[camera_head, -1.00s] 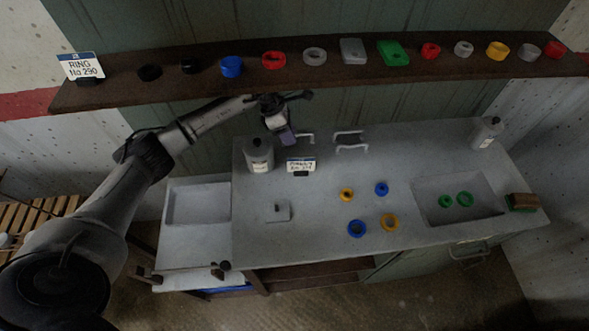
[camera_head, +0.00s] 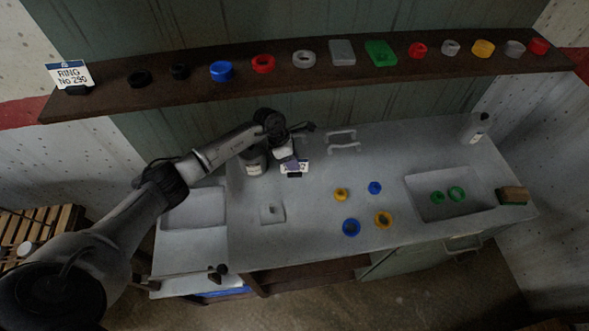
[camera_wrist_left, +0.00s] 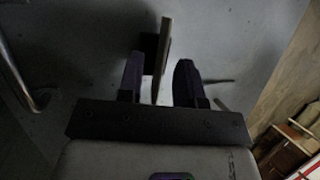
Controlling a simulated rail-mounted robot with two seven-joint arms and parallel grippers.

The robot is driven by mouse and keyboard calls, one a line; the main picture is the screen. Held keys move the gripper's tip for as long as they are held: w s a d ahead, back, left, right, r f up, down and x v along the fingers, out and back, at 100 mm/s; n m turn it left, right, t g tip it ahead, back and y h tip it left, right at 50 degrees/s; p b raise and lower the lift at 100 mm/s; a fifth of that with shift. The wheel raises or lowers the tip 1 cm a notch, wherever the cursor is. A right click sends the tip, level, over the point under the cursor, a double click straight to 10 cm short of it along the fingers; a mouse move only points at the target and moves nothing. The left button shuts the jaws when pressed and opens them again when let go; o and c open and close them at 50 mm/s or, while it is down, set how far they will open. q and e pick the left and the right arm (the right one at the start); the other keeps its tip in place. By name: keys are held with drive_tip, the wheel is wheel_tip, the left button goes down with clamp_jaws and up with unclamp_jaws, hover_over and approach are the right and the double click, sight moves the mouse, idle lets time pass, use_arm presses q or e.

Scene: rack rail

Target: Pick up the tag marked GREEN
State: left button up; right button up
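A small white tag (camera_head: 301,167) with dark print stands in a dark holder (camera_head: 295,175) at the back left of the worktop; my gripper partly covers it and I cannot read GREEN on it. My left gripper (camera_head: 292,163) is right over this tag. In the left wrist view the tag (camera_wrist_left: 164,45) shows edge-on, its near end between the two spread fingers of my left gripper (camera_wrist_left: 160,82), with a gap to the right finger. Another tag (camera_head: 70,76), marked RING No 290, stands at the left end of the shelf. My right gripper is not in view.
A grey bottle (camera_head: 256,162) stands close left of the gripper and a handle (camera_head: 343,141) is to its right. The shelf (camera_head: 300,88) above holds rings and plates. Blue and yellow rings lie mid-worktop; green rings lie in the sink (camera_head: 420,205).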

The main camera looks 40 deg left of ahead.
use_arm(q)
drive_tip(key=shift+w+d+f, duration=0.1)
drive_tip(key=shift+d+f, duration=0.15)
drive_tip(key=shift+f, duration=0.4)
clamp_jaws()
